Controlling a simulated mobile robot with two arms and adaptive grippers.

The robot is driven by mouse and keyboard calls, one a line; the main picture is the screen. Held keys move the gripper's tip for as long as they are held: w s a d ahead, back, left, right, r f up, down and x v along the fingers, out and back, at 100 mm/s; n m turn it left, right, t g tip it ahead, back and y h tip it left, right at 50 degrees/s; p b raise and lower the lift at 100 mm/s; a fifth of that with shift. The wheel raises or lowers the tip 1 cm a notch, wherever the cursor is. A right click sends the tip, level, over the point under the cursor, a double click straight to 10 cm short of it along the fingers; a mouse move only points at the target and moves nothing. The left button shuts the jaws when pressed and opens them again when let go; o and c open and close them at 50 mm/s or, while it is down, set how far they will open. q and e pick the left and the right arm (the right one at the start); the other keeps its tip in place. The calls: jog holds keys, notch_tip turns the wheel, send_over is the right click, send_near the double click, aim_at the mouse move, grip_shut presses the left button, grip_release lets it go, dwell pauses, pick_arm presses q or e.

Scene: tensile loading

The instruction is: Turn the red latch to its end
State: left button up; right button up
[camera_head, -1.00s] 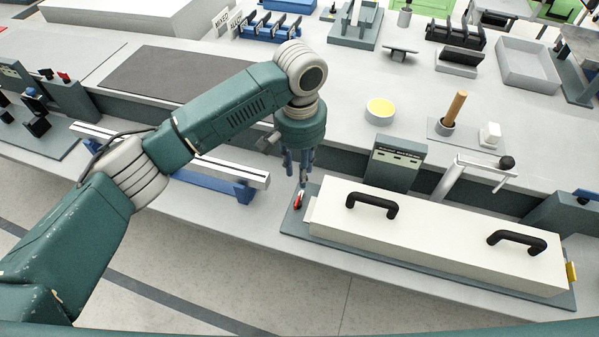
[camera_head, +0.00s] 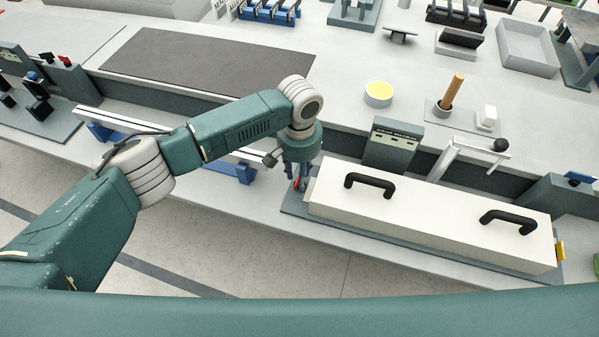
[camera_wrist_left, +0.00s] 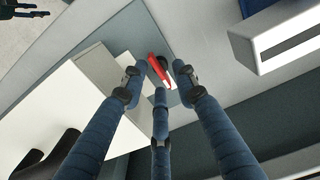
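The red latch (camera_head: 297,184) sits at the left end of the long white box (camera_head: 430,218), on its grey base plate (camera_head: 292,208). In the left wrist view the latch (camera_wrist_left: 158,68) is a short red lever beside a dark round part. My left gripper (camera_head: 299,178) points down over the latch, partly hiding it in the head view. In the wrist view its three blue fingers (camera_wrist_left: 158,91) are spread, with the latch beyond and between the tips. I cannot tell whether a finger touches it. My right gripper is out of view.
Two black handles (camera_head: 369,184) stand up from the white box. A grey device with a display (camera_head: 391,146) is behind it. A long metal rail on blue supports (camera_head: 238,172) lies left of my left gripper. The bench front edge is close below.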

pick_arm(q)
jog(key=c, duration=0.7)
grip_shut()
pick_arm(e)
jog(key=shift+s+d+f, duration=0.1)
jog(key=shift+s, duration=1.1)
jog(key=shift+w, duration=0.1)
